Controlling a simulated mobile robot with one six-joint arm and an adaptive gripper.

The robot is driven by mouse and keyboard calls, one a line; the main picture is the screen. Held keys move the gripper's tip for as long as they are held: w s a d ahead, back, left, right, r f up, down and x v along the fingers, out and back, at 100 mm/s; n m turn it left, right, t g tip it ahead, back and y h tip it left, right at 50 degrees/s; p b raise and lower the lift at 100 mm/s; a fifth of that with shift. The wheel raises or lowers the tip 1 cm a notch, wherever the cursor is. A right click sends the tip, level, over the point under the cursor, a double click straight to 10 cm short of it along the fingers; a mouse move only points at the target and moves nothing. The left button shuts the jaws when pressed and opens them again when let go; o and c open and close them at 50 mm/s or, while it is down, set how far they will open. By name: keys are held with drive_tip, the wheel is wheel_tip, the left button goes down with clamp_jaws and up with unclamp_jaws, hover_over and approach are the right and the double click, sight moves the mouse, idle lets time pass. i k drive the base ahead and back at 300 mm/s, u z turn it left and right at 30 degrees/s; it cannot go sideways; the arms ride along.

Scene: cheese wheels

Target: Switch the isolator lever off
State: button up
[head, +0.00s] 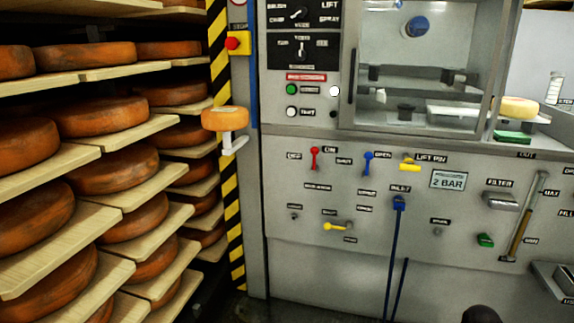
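A small red lever (314,158) is on the grey machine panel, left of the blue and yellow levers. It stands about upright, with its knob at the top. A label that seems to read OFF is at its left and an ON label at its upper right. The label below it is too small to read, so I cannot confirm that it is the isolator. My gripper cannot be made out in the head view. A dark rounded shape at the bottom edge may be part of my arm; nothing is seen touching the red lever.
Blue (368,163) and yellow (409,162) levers are to the right; another yellow lever (334,227) is below. A red emergency button (238,43) is at upper left. Cheese shelves (62,245) fill the left. A cheese wheel (225,119) sits on a white bracket beside the striped post.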

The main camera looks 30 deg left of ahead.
sight(315, 149)
drive_tip(key=u, duration=0.95)
drive_tip(key=k, duration=0.9)
drive_tip(key=i, duration=0.7)
